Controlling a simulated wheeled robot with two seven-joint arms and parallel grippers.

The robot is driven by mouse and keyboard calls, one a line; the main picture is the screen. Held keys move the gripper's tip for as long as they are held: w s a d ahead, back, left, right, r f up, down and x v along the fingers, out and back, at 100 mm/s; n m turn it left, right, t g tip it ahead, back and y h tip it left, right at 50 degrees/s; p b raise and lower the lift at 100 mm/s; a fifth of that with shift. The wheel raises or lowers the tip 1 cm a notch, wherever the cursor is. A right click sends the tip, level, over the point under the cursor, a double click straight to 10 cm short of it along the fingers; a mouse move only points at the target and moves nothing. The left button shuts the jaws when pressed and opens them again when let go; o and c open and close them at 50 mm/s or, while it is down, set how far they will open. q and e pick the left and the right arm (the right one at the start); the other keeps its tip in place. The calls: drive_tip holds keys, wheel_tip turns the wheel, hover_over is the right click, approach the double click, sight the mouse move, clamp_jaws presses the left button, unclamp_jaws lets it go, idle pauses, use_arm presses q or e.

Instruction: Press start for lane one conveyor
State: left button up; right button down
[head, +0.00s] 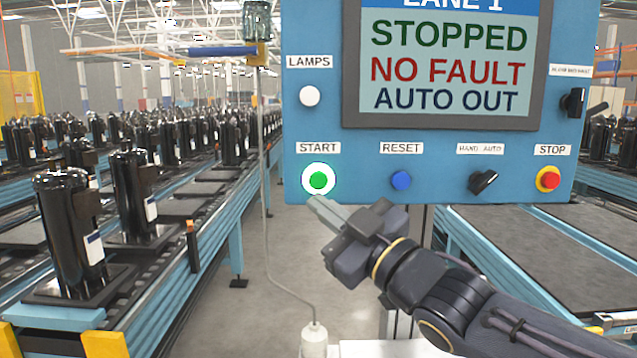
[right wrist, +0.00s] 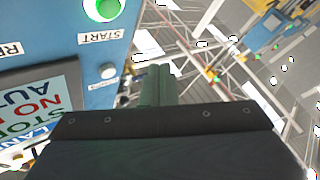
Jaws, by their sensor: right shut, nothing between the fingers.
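The green START button (head: 318,180) with a bright white ring sits at the lower left of the blue control panel (head: 440,160). The panel's screen (head: 450,60) reads LANE 1, STOPPED, NO FAULT, AUTO OUT. My right gripper (head: 322,208) is shut and empty, its fingertips just below the START button in the head view. Whether the tips touch the panel cannot be told. In the right wrist view the green button (right wrist: 103,8) is at the top edge, and the closed fingers (right wrist: 160,85) point up to its right. My left gripper is not in view.
A blue RESET button (head: 401,180), a black HAND/AUTO switch (head: 484,181) and a red STOP button (head: 548,179) sit right of START. A white lamp (head: 309,96) is above it. A conveyor (head: 190,260) with black compressors (head: 72,235) runs at left.

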sight(325, 190)
drive_tip(key=shift+w, duration=0.1)
drive_tip(key=shift+w+p, duration=2.3)
drive_tip(key=shift+w, duration=2.05)
drive_tip(key=shift+w, duration=0.15)
drive_tip(key=shift+w, duration=0.25)
